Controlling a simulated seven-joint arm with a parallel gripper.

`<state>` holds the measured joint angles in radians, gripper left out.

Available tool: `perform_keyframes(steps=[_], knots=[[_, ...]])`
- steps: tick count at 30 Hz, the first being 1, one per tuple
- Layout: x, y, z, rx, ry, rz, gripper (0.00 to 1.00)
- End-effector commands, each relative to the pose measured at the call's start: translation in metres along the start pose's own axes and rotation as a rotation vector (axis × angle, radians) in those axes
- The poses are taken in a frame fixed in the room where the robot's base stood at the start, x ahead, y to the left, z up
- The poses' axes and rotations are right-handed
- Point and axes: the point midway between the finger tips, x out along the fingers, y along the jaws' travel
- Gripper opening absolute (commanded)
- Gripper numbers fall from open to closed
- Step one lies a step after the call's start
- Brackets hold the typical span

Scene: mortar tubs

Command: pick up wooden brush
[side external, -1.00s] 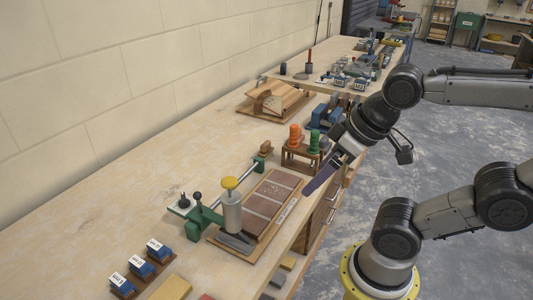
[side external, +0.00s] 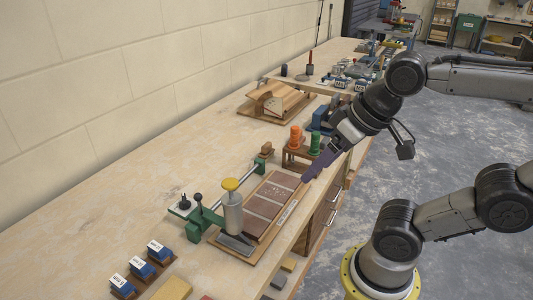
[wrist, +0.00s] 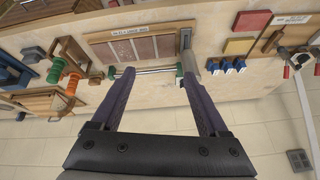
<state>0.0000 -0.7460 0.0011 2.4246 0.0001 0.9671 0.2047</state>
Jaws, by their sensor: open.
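A small brown wooden block that looks like the wooden brush (side external: 265,150) sits on the bench by the far green end of the clamp bar; its bristles cannot be made out. In the wrist view the brush (wrist: 97,79) lies left of my left finger, beside the green bar end. My gripper (side external: 315,172) has purple fingers. It is open and empty above the bench's front edge, to the right of the brush and apart from it. In the wrist view my gripper (wrist: 157,72) has its fingers wide apart, with the metal bar showing between them.
A rack with orange and green spools (side external: 302,153) stands close behind the brush, near my fingers. A tile board (side external: 270,205) and a green clamp fixture with a grey cylinder (side external: 232,212) lie nearer. Blue labelled blocks (side external: 140,268) sit at front left.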

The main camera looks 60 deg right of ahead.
Motion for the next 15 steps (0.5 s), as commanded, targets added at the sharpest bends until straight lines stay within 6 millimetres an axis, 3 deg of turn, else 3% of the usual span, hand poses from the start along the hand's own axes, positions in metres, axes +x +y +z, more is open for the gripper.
perform_keyframes(steps=[3,8,15], knots=[[-0.018,-0.005,-0.037,0.144,0.002,0.007,0.78],[-0.03,-0.004,-0.095,0.358,-0.021,0.041,0.78],[-0.014,0.021,-0.19,0.697,-0.078,0.127,0.78]])
